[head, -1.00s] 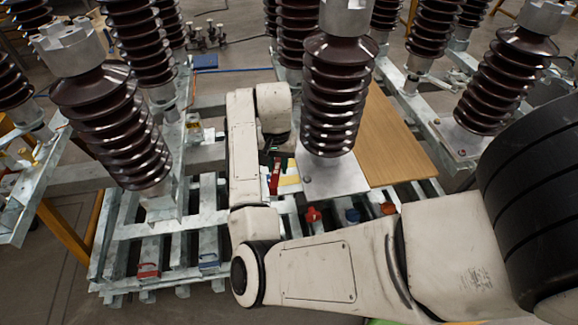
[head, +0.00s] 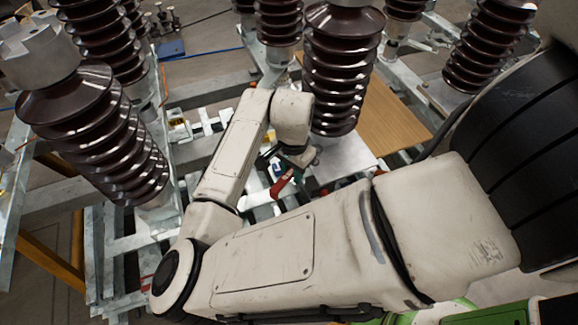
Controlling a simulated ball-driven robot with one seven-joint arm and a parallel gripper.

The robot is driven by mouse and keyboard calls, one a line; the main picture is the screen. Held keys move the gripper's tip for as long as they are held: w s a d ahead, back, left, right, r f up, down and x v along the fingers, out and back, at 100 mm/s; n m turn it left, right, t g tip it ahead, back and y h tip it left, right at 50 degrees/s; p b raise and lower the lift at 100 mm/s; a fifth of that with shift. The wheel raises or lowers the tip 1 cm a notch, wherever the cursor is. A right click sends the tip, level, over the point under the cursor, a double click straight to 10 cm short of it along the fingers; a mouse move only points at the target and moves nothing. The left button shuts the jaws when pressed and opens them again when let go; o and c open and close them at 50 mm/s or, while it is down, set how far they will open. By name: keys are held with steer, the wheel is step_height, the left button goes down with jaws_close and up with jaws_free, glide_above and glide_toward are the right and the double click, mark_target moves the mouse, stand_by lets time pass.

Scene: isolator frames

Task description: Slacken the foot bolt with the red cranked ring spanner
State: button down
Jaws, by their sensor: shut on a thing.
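My gripper (head: 285,160) is beside the foot of the middle brown insulator (head: 343,75), partly hidden by my own wrist. It is shut on the red spanner (head: 283,184), whose red part slants down and left below the jaws. The spanner's ring end cannot be made out, so I cannot tell whether it is around a bolt. The insulator stands on a pale metal foot plate (head: 345,157) just right of my gripper. The foot bolt itself is not distinguishable; my arm and gripper cover part of that area.
A wooden board (head: 392,122) lies right of the insulator. Another large ribbed insulator (head: 92,130) leans in the picture at left, close to my arm. Galvanised beams (head: 65,200) run below it. A blue object (head: 171,48) lies at the back.

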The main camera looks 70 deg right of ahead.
steer(key=shift+f+b, duration=0.95)
steer(key=shift+f, duration=0.5)
steer(key=shift+f+b, duration=0.65)
steer(key=shift+f, duration=0.5)
stand_by(0.4)
steer(key=shift+s+d+n+p, duration=0.35)
steer(key=shift+s+n+p, duration=0.5)
steer(key=shift+s+n, duration=1.1)
steer(key=shift+s+d+n+p, duration=0.35)
steer(key=shift+s+n+p, duration=0.5)
steer(key=shift+s+n, duration=1.05)
steer(key=shift+s+d+n+p, duration=0.35)
steer(key=shift+s+n+p, duration=0.5)
steer(key=shift+s+n, duration=1.1)
steer(key=shift+w+n, duration=0.3)
steer(key=shift+w, duration=0.05)
